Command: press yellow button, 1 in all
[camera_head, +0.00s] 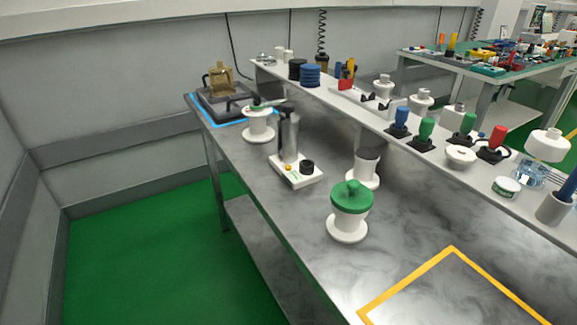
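A small yellow-orange button (288,167) sits on top of a white base unit (300,178) near the middle of the metal bench. A grey metal cylinder (289,135) stands upright on the same base, just behind the button. A round black knob (307,166) is on the base to the right of the button. The button's face is small in the picture, and I cannot tell whether it is pressed in. Neither of my grippers shows in the head view.
A white stand with a green top (351,196) is in front of the base unit, to the right. Another white stand (258,124) is behind it. A raised shelf (400,128) with coloured-handled items runs along the back. A yellow outline (452,250) marks bare bench at front right.

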